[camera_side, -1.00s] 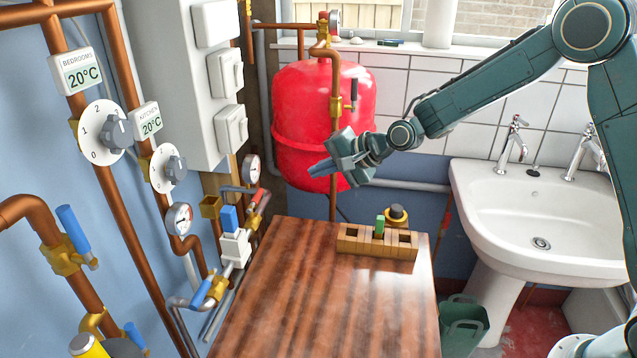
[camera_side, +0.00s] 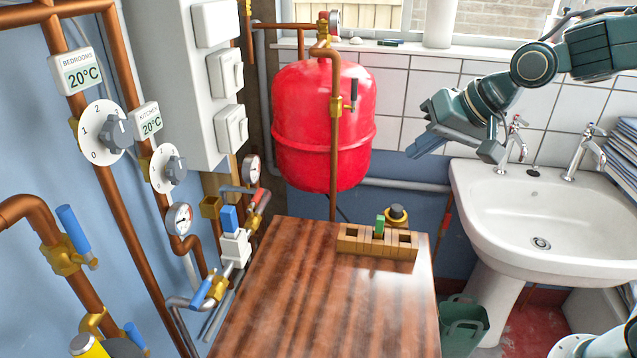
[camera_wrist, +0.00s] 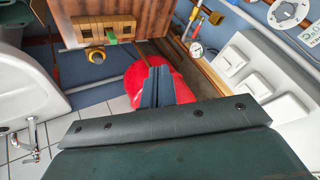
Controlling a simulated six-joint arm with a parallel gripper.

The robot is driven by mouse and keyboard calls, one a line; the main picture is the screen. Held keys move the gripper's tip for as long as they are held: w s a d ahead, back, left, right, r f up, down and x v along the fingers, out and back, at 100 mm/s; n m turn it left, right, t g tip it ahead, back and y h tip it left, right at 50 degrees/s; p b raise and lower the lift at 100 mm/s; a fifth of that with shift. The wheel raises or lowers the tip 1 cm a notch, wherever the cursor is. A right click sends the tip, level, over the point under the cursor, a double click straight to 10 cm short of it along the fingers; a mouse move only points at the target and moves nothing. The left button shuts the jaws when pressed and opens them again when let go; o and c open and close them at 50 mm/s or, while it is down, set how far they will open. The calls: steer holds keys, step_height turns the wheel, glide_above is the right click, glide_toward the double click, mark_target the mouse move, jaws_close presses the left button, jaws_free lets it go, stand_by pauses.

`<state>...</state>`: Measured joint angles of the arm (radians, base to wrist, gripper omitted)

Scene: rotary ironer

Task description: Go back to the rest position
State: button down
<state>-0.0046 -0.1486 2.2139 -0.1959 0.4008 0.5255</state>
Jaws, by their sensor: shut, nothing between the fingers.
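My gripper (camera_side: 419,143) is in the air in front of the tiled wall, right of the red tank (camera_side: 323,125) and above and left of the sink. It is shut and empty, touching nothing. In the wrist view the two fingers of my gripper (camera_wrist: 157,70) lie side by side, with the red tank (camera_wrist: 183,91) behind them.
A wooden table (camera_side: 320,300) carries a slotted wooden block (camera_side: 352,243) with a green peg (camera_side: 380,224). A white sink (camera_side: 545,255) stands at right, a green bin (camera_side: 463,325) below it. Pipes, valves and dials (camera_side: 101,132) line the left wall.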

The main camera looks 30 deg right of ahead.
steer(key=s+d+n+g+h, duration=0.1)
steer(key=s+d+n, duration=0.1)
steer(key=s, duration=0.8)
steer(key=s+d+n+h, duration=0.1)
steer(key=s+d+n, duration=0.1)
steer(key=s, duration=0.8)
steer(key=shift+s+d+f+g, duration=0.3)
steer(key=shift+s+d+g, duration=0.1)
steer(key=shift+d, duration=0.1)
